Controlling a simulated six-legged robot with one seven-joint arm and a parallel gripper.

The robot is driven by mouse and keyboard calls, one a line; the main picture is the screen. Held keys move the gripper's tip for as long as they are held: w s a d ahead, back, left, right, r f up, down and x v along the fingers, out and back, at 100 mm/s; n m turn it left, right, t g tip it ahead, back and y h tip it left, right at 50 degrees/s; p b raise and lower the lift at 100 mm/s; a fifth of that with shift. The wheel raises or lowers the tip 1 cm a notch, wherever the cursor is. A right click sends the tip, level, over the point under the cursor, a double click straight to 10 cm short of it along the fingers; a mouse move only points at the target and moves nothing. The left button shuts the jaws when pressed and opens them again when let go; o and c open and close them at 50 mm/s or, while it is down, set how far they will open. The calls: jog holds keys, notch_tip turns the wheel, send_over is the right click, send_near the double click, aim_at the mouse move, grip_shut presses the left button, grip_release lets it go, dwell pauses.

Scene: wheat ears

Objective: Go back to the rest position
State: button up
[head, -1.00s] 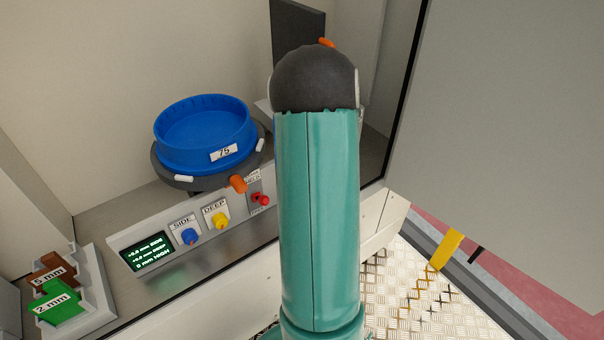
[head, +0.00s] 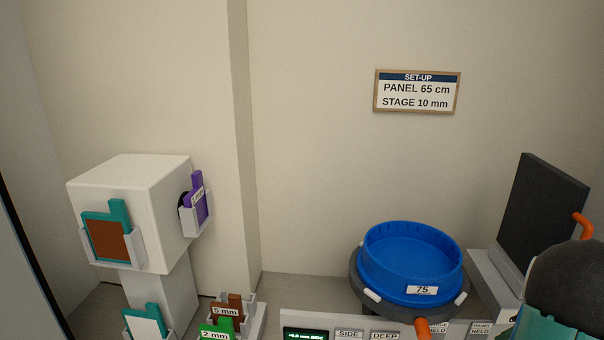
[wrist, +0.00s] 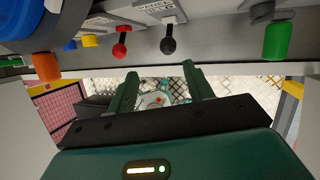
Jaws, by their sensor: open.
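My gripper (wrist: 158,88) shows in the wrist view with its two green fingers apart and nothing between them. It hangs in front of the control panel's edge, below a red-knobbed lever (wrist: 120,50) and a black-knobbed lever (wrist: 168,46), apart from both. In the head view only a dark joint and a teal part of my arm show at the lower right corner; the gripper is hidden there.
A blue round tray marked 75 (head: 413,262) sits on a dark turntable. A dark panel (head: 541,215) stands to its right. A white block (head: 130,205) with coloured plates stands left. A set-up sign (head: 417,92) hangs on the wall.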

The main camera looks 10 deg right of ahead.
jog(key=w+a+r+n, duration=0.2)
jog(key=a+r+n, duration=0.6)
jog(key=a, duration=0.5)
jog(key=w+a+r+n, duration=0.1)
jog(key=a+r+n, duration=0.4)
jog(key=a+n, duration=0.7)
jog(key=s+a+r+n+h, duration=0.1)
jog(key=s+a+n, duration=0.4)
jog(key=a+n, duration=0.3)
jog(key=s+a+r+n+t+h, duration=0.1)
jog(key=s+a+r+n, duration=0.1)
jog(key=s+a+n, duration=0.3)
jog(key=a+n, duration=0.4)
jog(key=n, duration=0.1)
jog(key=shift+s+a+r, duration=0.15)
jog(key=shift+s+r, duration=0.1)
jog(key=shift+r, duration=0.05)
jog(key=c, duration=0.3)
jog(key=shift+c, duration=0.2)
